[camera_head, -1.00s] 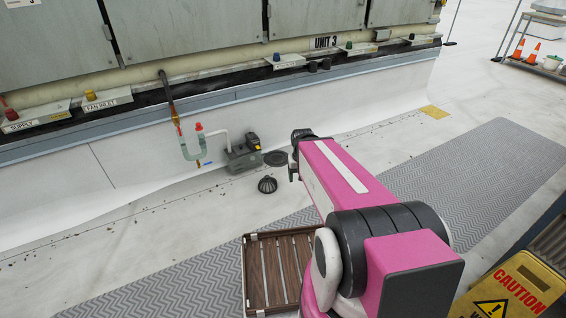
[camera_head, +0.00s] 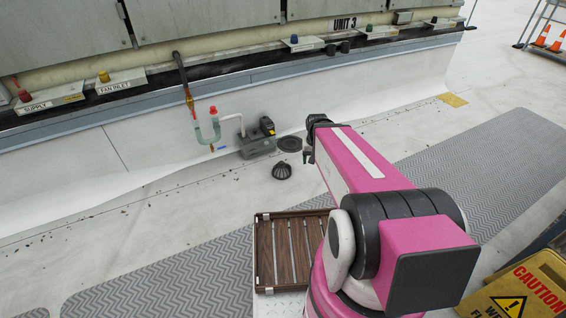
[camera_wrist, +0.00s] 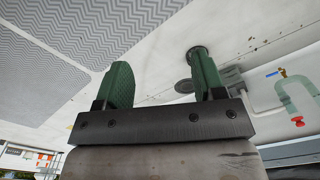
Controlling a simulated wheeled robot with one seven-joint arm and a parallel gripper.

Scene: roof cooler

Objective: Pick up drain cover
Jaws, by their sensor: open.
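A dark, ribbed dome-shaped drain cover (camera_head: 282,171) sits on the pale roof floor in the head view. A flat, dark round drain (camera_head: 290,144) lies just behind it, by the wall. In the wrist view the drain cover (camera_wrist: 197,50) shows at the tip of the right-hand finger, which hides part of it. The flat drain (camera_wrist: 183,86) shows left of that finger. My gripper (camera_head: 308,157) is right of the drain cover in the head view, apart from it. Its green fingers (camera_wrist: 160,82) are spread wide in the wrist view, with nothing between them.
A grey pump box (camera_head: 258,146) and a U-shaped pipe (camera_head: 208,135) stand by the wall left of the drain. A slatted brown tray (camera_head: 258,250) is in front. A grey zigzag mat (camera_head: 450,185) crosses the floor. A yellow caution sign (camera_head: 515,290) stands at lower right.

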